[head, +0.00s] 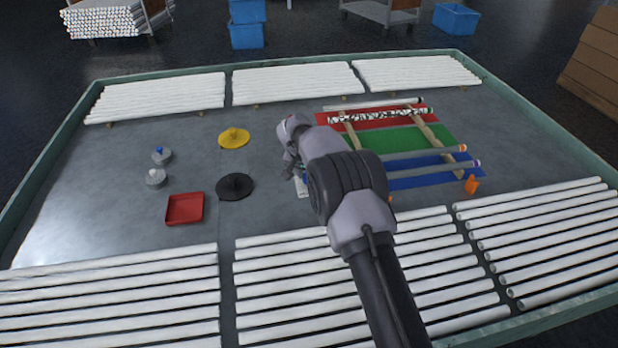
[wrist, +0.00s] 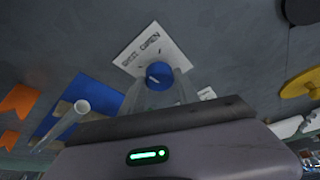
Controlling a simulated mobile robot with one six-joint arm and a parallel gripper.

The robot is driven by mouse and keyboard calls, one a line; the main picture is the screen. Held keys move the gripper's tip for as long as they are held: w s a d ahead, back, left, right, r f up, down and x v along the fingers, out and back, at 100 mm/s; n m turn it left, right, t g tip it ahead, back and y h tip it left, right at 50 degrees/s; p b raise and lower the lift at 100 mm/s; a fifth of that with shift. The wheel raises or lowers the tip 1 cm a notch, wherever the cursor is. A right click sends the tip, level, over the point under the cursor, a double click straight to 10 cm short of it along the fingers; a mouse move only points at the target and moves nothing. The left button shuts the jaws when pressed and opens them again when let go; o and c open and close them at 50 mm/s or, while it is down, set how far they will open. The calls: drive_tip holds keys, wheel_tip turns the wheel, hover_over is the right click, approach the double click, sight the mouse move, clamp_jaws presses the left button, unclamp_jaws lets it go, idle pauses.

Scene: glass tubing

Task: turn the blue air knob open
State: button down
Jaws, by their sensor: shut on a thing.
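The blue air knob (wrist: 158,76) shows in the wrist view, round, with a pale pointer mark on its face. It sits at the lower edge of a white card (wrist: 166,46) with dark lettering, of which I read "OPEN". My gripper (wrist: 159,83) is shut on the knob, with a pale finger at either side. In the head view my arm hides the knob and most of my gripper. A corner of the white card (head: 302,190) shows beside the arm.
A black disc (head: 235,187), a yellow disc (head: 234,138) and a red tray (head: 185,208) lie to the left. Red, green (head: 415,138) and blue mats with glass tubes lie to the right. White tubes fill the front and back of the table.

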drive_tip(key=m, duration=0.2)
drive_tip(key=m+g+h, duration=0.1)
drive_tip(key=m, duration=0.2)
drive_tip(key=shift+w+a+h+b, duration=0.1)
drive_tip(key=shift+h+b, duration=0.2)
drive_tip(key=shift+m, duration=0.4)
drive_tip(key=c, duration=0.9)
unclamp_jaws()
drive_tip(key=p+v, duration=0.6)
drive_tip(key=v, duration=1.1)
drive_tip(key=shift+a+r, duration=0.2)
drive_tip(key=shift+a, duration=0.05)
drive_tip(key=shift+w, duration=0.1)
